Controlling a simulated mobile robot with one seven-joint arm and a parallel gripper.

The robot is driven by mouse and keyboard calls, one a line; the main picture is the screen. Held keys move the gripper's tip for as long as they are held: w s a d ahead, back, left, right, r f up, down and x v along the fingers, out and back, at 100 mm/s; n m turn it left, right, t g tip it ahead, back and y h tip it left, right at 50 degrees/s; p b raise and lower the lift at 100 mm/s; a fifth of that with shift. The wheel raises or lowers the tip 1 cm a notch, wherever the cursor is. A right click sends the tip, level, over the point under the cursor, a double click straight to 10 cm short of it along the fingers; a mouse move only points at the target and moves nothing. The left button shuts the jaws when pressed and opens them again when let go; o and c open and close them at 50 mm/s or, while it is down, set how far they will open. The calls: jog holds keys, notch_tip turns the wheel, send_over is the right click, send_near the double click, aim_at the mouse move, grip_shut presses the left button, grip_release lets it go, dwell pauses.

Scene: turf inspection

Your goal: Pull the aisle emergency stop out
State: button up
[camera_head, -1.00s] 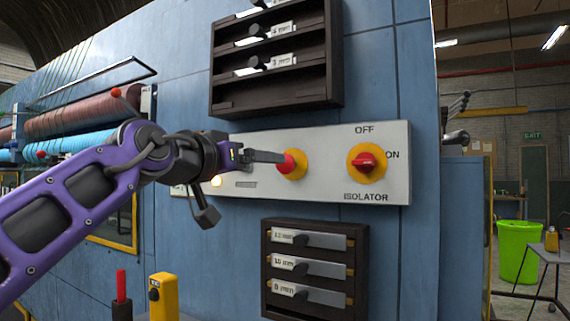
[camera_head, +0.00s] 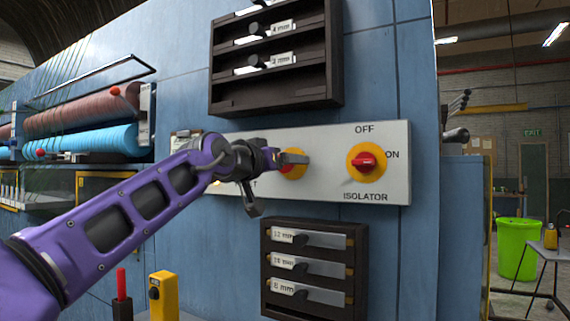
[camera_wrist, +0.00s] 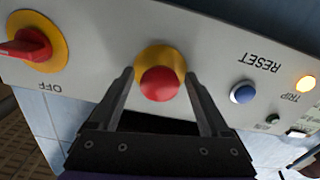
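The emergency stop is a red mushroom button (camera_wrist: 160,84) on a yellow round base, on a pale panel (camera_head: 330,145). In the wrist view it sits between the ends of my gripper's two fingers (camera_wrist: 158,88), with a gap on each side. My gripper (camera_head: 293,158) is open and points at the panel. In the head view its fingers cover most of the button; part of the yellow base (camera_head: 294,173) shows. Whether the button is in or out I cannot tell.
Right of the button is a red isolator knob (camera_head: 366,162) on a yellow disc. The wrist view shows a blue reset button (camera_wrist: 243,92) and a lit trip lamp (camera_wrist: 305,83). Dark racks hang above (camera_head: 225,70) and below (camera_head: 265,285).

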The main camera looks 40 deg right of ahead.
grip_shut()
dwell(0.3)
jog(key=shift+b+v, duration=0.35)
jog(key=shift+v, duration=0.55)
jog(key=shift+c, duration=1.6)
grip_release()
jog(key=shift+d+f, duration=0.1)
jog(key=o, duration=0.5)
jog(key=shift+c, duration=0.2)
jog(key=shift+a, duration=0.2)
jog(key=v, duration=1.7)
jog(key=shift+a+b, duration=0.2)
jog(key=shift+b, duration=0.1)
